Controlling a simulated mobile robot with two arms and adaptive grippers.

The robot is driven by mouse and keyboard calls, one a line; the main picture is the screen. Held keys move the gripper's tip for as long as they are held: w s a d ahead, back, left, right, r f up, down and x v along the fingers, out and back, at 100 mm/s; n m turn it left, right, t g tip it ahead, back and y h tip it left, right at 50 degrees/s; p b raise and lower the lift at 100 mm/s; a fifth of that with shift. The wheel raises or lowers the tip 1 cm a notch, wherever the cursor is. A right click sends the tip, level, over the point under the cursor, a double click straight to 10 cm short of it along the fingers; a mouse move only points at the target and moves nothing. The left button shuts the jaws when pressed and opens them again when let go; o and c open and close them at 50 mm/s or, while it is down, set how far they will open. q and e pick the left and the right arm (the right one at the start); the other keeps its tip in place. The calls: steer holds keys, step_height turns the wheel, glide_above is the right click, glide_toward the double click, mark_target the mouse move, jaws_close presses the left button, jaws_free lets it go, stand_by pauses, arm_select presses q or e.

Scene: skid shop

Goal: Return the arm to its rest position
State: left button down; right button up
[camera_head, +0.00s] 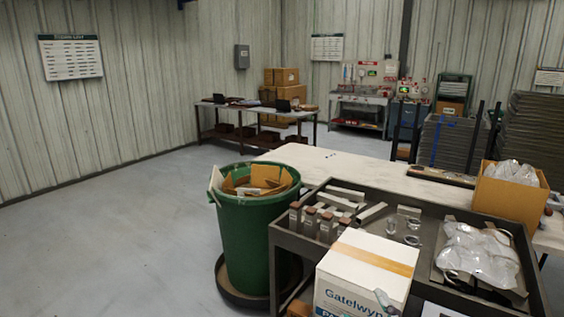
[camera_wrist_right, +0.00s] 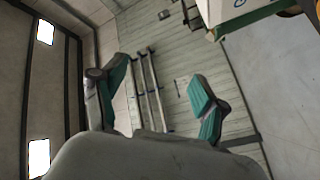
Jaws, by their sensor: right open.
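My right gripper (camera_wrist_right: 160,78) shows in the right wrist view. Its two fingers with teal pads stand wide apart, and nothing is between them. Neither of my grippers shows in the head view, and my left gripper is in no view.
A dark cart (camera_head: 285,240) bears metal parts, bagged items and a white carton (camera_head: 355,275) close in front. A green bin (camera_head: 250,240) with cardboard scraps stands at its left. A long pale table (camera_head: 335,165) lies behind. The floor at left is clear.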

steer(key=s+d+f+m+g+h, duration=0.1)
steer(key=s+d+f+m+g, duration=0.25)
steer(key=f, duration=0.45)
steer(key=s+d+f+m+g+h, duration=0.25)
steer(key=s+f+g, duration=0.2)
steer(key=f, duration=0.35)
steer(key=s+f+m+g+y, duration=0.25)
steer(key=s+f+g, duration=0.5)
steer(key=s, duration=0.55)
step_height(320, 180, down, 28)
steer(key=s+g, duration=0.1)
steer(key=s, duration=0.1)
steer(key=s+d+f+g+h, duration=0.1)
steer(key=s+d+f, duration=0.1)
steer(key=s+f, duration=1.3)
steer(key=shift+s+d, duration=0.3)
